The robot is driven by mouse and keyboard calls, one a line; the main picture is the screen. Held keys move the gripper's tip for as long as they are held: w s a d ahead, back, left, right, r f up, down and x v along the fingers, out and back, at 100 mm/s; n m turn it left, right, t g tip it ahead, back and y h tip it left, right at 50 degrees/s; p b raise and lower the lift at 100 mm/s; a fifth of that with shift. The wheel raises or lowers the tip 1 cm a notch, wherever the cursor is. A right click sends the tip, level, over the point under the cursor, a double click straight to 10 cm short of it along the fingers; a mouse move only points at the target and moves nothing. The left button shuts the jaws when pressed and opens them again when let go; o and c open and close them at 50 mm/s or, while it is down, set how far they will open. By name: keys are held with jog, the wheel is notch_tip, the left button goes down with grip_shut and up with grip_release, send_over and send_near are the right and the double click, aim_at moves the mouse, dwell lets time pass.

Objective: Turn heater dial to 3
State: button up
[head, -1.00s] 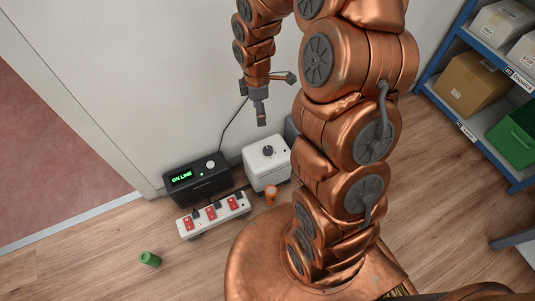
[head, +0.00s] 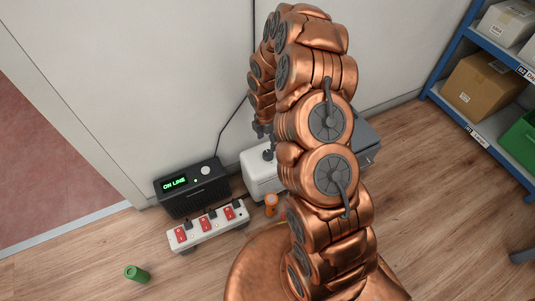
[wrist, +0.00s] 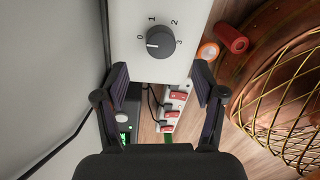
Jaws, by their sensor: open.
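The white heater (head: 258,181) stands on the floor against the wall, partly hidden by my arm in the head view. Its dark round dial (wrist: 160,42) is on the top face, with the figures 0, 1, 2 and 3 around it. The dial's white mark points left in the wrist view, nearest the 0. The dial also shows in the head view (head: 268,154). My gripper (wrist: 161,82) is open and empty above the heater, its fingers spread wide to either side. The dial lies beyond the fingertips, not between them, and no contact shows.
A black "ON LINE" box (head: 192,188) and a white power strip (head: 208,227) with red switches sit left of the heater. An orange cylinder (head: 271,205) stands before it; a red one (wrist: 232,39) lies nearby. A green cylinder (head: 136,273) lies on open floor. Shelves (head: 500,140) stand right.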

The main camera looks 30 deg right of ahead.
aim_at(268, 153)
jog(key=f, duration=0.2)
jog(key=f+b, duration=0.1)
jog(key=f, duration=0.2)
jog(key=f+b, duration=0.1)
jog(key=f, duration=0.1)
jog(key=shift+s+f, duration=0.15)
jog(key=shift+s, duration=0.1)
jog(key=c, duration=1.1)
